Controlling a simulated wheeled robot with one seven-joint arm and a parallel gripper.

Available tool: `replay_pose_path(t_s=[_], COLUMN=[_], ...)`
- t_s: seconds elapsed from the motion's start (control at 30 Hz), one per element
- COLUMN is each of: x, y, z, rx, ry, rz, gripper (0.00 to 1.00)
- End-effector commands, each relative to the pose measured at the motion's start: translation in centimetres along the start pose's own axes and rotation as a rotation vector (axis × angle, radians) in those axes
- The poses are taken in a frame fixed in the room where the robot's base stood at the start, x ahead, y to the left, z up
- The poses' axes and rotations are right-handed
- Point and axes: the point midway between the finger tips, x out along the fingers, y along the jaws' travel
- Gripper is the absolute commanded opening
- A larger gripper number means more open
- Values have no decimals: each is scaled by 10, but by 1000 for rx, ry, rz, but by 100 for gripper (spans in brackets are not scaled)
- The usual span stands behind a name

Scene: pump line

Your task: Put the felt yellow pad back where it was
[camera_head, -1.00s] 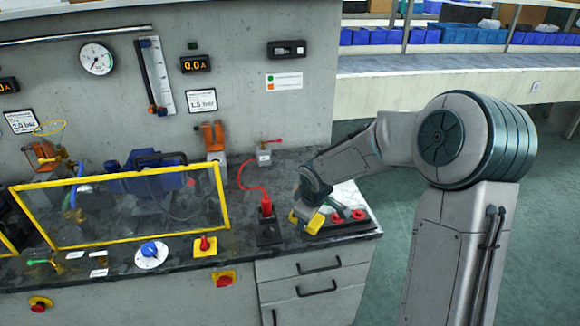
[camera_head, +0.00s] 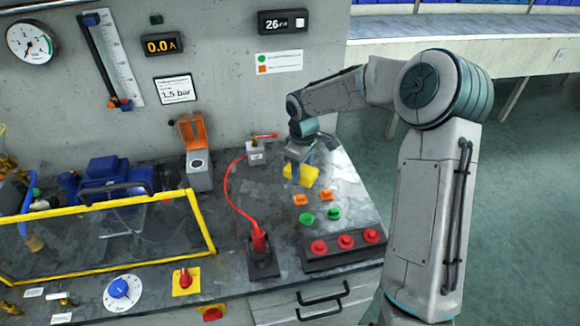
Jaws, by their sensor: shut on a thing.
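The yellow pad (camera_head: 306,178) is at the back right of the dark worktop, below the end of my arm. My gripper (camera_head: 298,158) points down and is shut on the yellow pad. The pad sticks out on both sides of the fingers. I cannot tell whether the pad touches the worktop or hangs just above it. Part of the pad is hidden behind the fingers.
In front of the pad lie two orange pieces (camera_head: 327,196) and two green pieces (camera_head: 334,214). A panel with red knobs (camera_head: 346,241) is at the front edge. A red cable (camera_head: 229,195) runs to a grey box (camera_head: 255,152) on the left.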

Motion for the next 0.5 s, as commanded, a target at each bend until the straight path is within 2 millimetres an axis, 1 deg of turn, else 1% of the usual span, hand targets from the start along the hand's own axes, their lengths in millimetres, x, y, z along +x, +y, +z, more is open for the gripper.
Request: replay_pose_path(t_s=[0.1,0.5], x=[12,49], y=[13,52], z=[-16,-63], rx=[3,6], ry=[0,1], rz=[-4,-3], gripper=[31,31])
